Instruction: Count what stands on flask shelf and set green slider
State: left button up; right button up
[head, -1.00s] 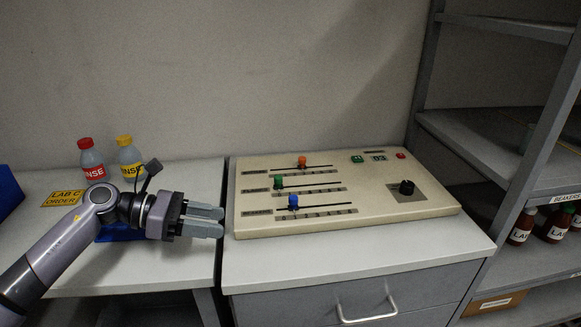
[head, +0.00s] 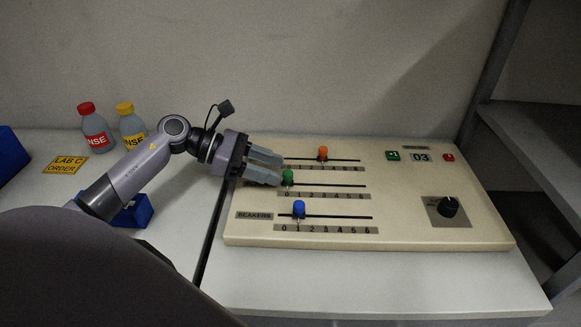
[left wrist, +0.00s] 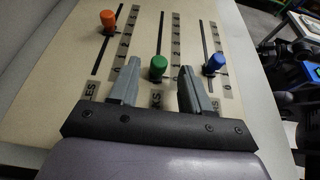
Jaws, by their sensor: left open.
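The green slider (head: 288,177) sits at the 0 end of the middle track on the beige panel (head: 400,225). It also shows in the left wrist view (left wrist: 158,66), between and just beyond my fingertips. My left gripper (head: 279,169) is open, its fingers pointing at the green slider; I cannot tell whether they touch it. The orange slider (head: 322,153) is on the upper track, around its middle. The blue slider (head: 299,208) is near 1 on the lower track, labelled BEAKERS. The flask shelf cannot be made out. My right gripper is not in view.
A display (head: 421,157) reads 03, between a green button (head: 392,155) and a red button (head: 448,157). A black knob (head: 447,206) is at the panel's right. Red-capped (head: 94,128) and yellow-capped (head: 131,126) bottles stand at left. A grey rack (head: 535,125) rises at right.

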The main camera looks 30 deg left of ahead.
aim_at(288, 172)
pick_arm(q)
jog(key=shift+p+x, duration=0.35)
jog(key=shift+x, duration=1.8)
grip_shut()
jog(key=shift+w+d+b, duration=0.2)
jog(key=shift+w+d, duration=0.25)
jog(key=shift+d, duration=0.25)
jog(key=shift+w+d+b, duration=0.15)
jog(key=shift+w+d, duration=0.3)
jog(key=shift+d, duration=0.25)
jog(key=shift+w+d+b, duration=0.2)
jog(key=shift+w+d, duration=0.25)
jog(key=shift+d, duration=0.25)
grip_release()
